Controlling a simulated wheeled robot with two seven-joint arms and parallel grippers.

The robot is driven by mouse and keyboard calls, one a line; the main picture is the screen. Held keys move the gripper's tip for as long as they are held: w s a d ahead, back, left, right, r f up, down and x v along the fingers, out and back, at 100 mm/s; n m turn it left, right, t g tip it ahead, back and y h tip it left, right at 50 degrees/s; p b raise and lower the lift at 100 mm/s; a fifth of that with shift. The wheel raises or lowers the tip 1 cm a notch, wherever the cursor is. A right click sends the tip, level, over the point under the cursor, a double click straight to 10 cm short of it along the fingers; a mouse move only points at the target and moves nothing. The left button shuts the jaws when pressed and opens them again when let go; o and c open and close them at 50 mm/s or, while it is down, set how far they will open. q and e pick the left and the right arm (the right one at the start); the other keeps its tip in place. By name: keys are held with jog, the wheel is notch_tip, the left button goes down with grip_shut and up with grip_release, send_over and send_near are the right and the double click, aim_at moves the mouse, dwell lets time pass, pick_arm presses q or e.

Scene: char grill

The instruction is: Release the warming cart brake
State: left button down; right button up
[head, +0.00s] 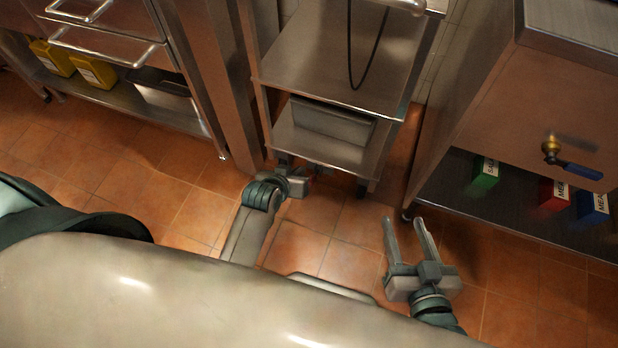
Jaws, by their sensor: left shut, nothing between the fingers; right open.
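The warming cart, a steel cart with open shelves (345,65), stands at the top centre of the head view. Its front right caster (361,188) shows below the bottom shelf. My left gripper (312,174) is low at the floor, by the cart's front left foot and just under the bottom shelf's front edge. It is shut with nothing in it; its fingers are mostly hidden. The brake cannot be made out there, so contact cannot be told. My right gripper (405,236) is open and empty, above the tiles to the right of the cart.
A steel pan (332,121) sits on the cart's bottom shelf, and a black cable (352,70) hangs above. At right, a cabinet (560,85) has a blue-handled valve (575,165) and coloured boxes below. A steel post (215,85) stands close left of the cart. Tiles in front are open.

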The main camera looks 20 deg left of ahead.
jog(key=shift+r, duration=0.1)
dwell(0.3)
pick_arm(q)
jog(key=b, duration=0.3)
send_over(314, 177)
jog(key=a, duration=0.2)
notch_tip(314, 177, down, 7)
jog(key=shift+s+d+f+b, duration=0.15)
jog(key=shift+s+f+b, duration=0.2)
jog(key=shift+f, duration=0.3)
jog(key=shift+s+d+f+b, duration=0.2)
jog(key=shift+f+b, duration=0.2)
jog(key=shift+f, duration=0.2)
jog(key=shift+s+f, duration=0.3)
jog(key=shift+f, duration=0.1)
pick_arm(e)
jog(key=s+a+r+t+y, duration=0.1)
jog(key=r+t, duration=0.4)
jog(key=r, duration=0.3)
jog(key=s+a+r+t+y, duration=0.1)
jog(key=s+r+t+y, duration=0.1)
jog(key=r+t, duration=0.2)
jog(key=shift+r+t+y, duration=0.3)
jog(key=shift+r+t, duration=0.1)
jog(key=shift+r, duration=1.5)
pick_arm(q)
jog(key=shift+f, duration=0.1)
pick_arm(e)
jog(key=shift+s+d, duration=0.1)
